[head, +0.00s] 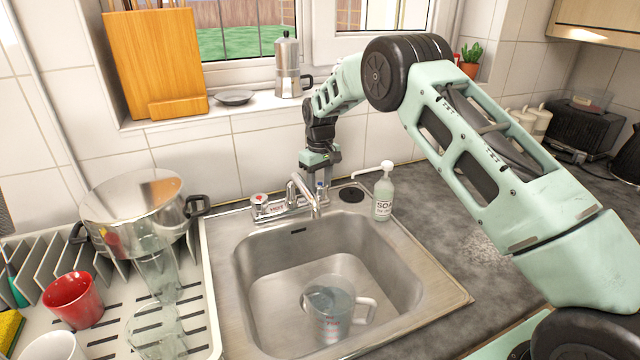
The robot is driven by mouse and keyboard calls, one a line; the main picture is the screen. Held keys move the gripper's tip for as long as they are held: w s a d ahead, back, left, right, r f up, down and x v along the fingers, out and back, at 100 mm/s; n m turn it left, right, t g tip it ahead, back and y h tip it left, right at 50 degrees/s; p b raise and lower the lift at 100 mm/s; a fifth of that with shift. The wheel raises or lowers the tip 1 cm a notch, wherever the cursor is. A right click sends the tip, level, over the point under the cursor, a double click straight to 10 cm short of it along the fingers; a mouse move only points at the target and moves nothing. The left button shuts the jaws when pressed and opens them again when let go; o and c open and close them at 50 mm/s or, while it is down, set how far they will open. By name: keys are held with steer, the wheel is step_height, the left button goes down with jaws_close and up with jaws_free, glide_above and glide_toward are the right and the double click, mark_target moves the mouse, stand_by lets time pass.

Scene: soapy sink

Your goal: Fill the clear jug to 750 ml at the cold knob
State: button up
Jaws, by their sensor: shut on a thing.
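The clear jug (334,318) stands in the sink basin, below and a little right of the spout's tip, with its handle to the right. It has red markings; I cannot read its water level from here. The chrome tap (306,195) stands at the sink's back edge, and no clear stream shows below it. My gripper (320,184) points down at the tap's right side, shut on the cold knob (321,191), which is mostly hidden with only a bit of blue showing. The red-marked hot knob (260,199) is at the left, free.
A soap bottle (383,192) stands just right of my gripper. The steel sink (425,262) is otherwise clear. At left, the drying rack (205,290) holds a steel pot (140,208), red mug (73,300) and glassware. A moka pot (288,68) stands on the sill.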

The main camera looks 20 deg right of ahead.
mark_target(320, 184)
steer(key=shift+r+m, duration=0.1)
steer(key=shift+m, duration=0.3)
steer(key=o, duration=1)
step_height(320, 184, up, 17)
steer(key=b, duration=0.2)
steer(key=shift+r+b, duration=0.15)
steer(key=shift+b, duration=0.25)
